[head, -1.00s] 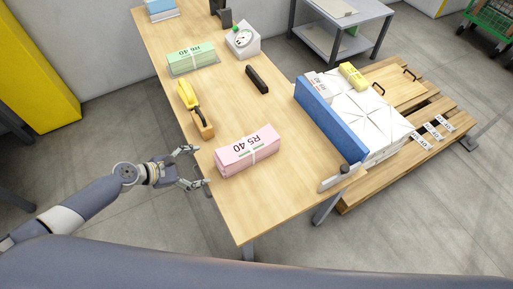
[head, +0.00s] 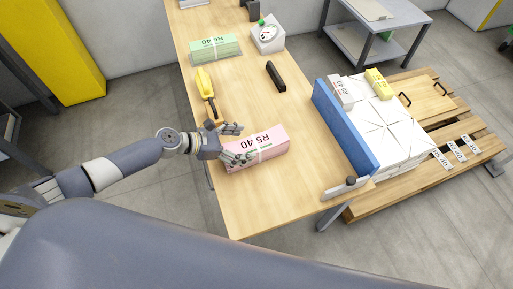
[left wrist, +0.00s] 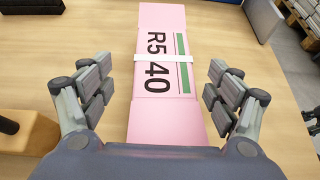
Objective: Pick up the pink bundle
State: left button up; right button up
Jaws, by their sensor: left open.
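The pink bundle (head: 262,149), a long block with a white band and dark "RS 40" print, lies on the wooden table (head: 285,195) near its left edge. My left gripper (head: 241,142) is over the bundle's left part and hides some of it in the head view. In the left wrist view the bundle (left wrist: 165,75) runs away from me between the spread fingers of the left gripper (left wrist: 160,95). Both fingers are apart from its sides, and the gripper is open and empty. My right gripper is not in view.
A yellow-handled tool (head: 206,90) on a wooden block lies just behind the gripper. A green bundle (head: 214,48), a white dial scale (head: 267,37) and a black bar (head: 276,75) are farther back. A blue board (head: 343,127) stands along the right edge, beside a loaded pallet (head: 470,165).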

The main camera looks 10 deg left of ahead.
aim_at(256, 143)
pick_arm(q)
jog(key=x, duration=0.5)
jog(key=shift+d+r, duration=0.2)
jog(key=shift+r, duration=0.1)
jog(key=shift+s, duration=0.1)
grip_shut()
jog(key=shift+r, duration=0.2)
